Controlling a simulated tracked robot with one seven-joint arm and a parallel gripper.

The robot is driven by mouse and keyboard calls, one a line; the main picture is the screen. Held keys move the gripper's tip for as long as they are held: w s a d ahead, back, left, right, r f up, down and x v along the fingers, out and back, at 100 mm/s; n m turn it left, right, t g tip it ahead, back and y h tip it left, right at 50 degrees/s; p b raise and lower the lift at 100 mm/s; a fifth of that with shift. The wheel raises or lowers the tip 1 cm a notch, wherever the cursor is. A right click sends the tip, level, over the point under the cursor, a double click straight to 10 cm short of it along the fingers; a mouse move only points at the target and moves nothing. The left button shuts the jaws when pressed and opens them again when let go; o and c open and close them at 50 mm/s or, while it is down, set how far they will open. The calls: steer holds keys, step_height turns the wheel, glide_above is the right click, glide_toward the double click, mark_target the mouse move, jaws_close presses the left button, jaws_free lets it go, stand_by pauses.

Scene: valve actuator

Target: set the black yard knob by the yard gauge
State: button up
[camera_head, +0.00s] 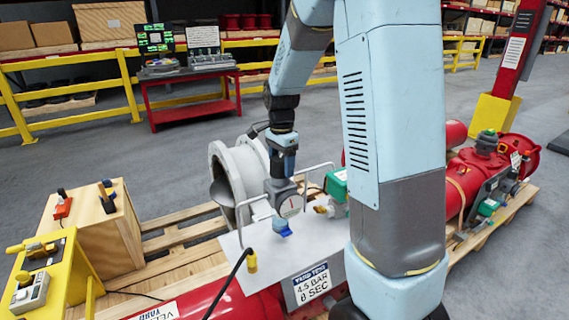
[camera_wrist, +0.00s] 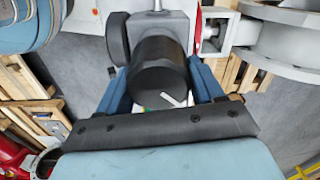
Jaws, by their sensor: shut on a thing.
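The black yard knob (camera_wrist: 158,75) is a thick black cylinder with a short white mark near its lower edge in the wrist view. My gripper (camera_wrist: 162,84) has its two blue fingers shut on the knob, one on each side. A grey housing (camera_wrist: 160,26) lies just beyond it. In the head view my gripper (camera_head: 282,168) points down at the top of a grey box, and the knob is hidden there. The yard gauge (camera_head: 291,206) is a white dial on that box's front; its reading is too small to tell.
A sign (camera_head: 311,284) reads "YARD TEST 4.5 BAR 8 SEC". A white plate (camera_head: 305,232) with metal rails surrounds the gauge box. A grey flanged pipe (camera_head: 240,172) stands close left. A wooden box (camera_head: 92,222) and yellow control stand (camera_head: 45,275) are at left; a red valve assembly (camera_head: 470,175) is right.

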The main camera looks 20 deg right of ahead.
mark_target(281, 157)
steer(key=shift+w+a+r, duration=0.15)
steer(key=shift+w, duration=0.05)
stand_by(0.4)
steer(key=o, duration=0.7)
steer(key=shift+o, duration=1.3)
step_height(281, 157, up, 14)
steer(key=shift+f, duration=0.25)
